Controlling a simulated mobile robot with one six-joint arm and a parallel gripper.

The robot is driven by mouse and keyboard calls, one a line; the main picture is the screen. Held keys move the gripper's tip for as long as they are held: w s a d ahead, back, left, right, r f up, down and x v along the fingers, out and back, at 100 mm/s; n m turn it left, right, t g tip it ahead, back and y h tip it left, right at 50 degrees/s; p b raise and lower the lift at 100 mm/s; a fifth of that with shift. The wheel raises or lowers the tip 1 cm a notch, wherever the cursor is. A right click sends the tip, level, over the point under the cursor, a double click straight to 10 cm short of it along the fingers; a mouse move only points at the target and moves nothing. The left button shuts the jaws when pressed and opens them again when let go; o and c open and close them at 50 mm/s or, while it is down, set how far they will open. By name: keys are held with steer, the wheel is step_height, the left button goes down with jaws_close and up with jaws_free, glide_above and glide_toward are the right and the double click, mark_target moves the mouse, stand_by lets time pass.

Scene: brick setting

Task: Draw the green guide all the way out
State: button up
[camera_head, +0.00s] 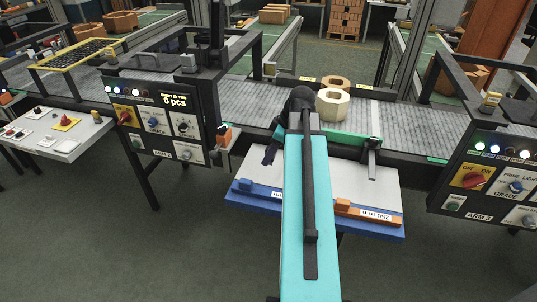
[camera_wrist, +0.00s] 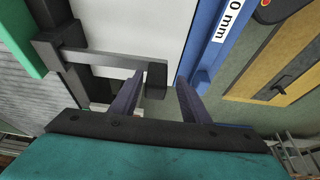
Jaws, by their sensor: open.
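The green guide (camera_head: 354,140) is a green strip along the near edge of the grey conveyor; my arm hides its middle. In the wrist view a corner of green (camera_wrist: 22,45) shows at upper left, with a grey rod (camera_wrist: 105,60) ending in a dark block (camera_wrist: 157,77). My gripper (camera_wrist: 160,80) is open, and the block appears between its fingertips; I cannot tell its depth.
The white plate (camera_head: 385,185) has a blue front rail (camera_head: 310,218) with a blue slider (camera_head: 250,186), an orange slider (camera_head: 365,212) and mm labels. Two hexagonal blocks (camera_head: 332,106) lie on the conveyor behind my arm. Control boxes stand left (camera_head: 160,120) and right (camera_head: 490,185).

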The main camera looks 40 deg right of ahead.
steer(key=shift+r, duration=0.15)
steer(key=shift+s+d+r, duration=0.2)
steer(key=shift+d+r, duration=0.05)
steer(key=shift+r, duration=0.4)
steer(key=b+v, duration=0.2)
steer(key=v, duration=1)
steer(key=shift+s, duration=0.15)
